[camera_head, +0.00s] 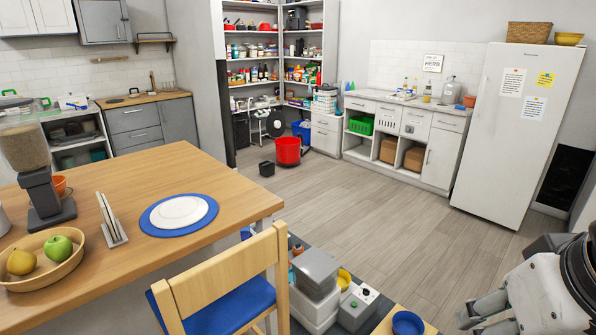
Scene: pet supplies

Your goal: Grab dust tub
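I cannot tell for certain which thing is the dust tub. A blue bowl (408,323) on a light wooden surface is cut off by the bottom edge. My gripper (482,316) is at the lower right, to the right of the blue bowl and apart from it. Its fingertips are partly cut off, and nothing is seen held in them.
A wooden table (150,265) and a chair with a blue seat (215,308) fill the left foreground. A red bucket (288,150) and a small black box (266,168) stand near the pantry shelves. The middle floor is clear toward the white fridge (517,130).

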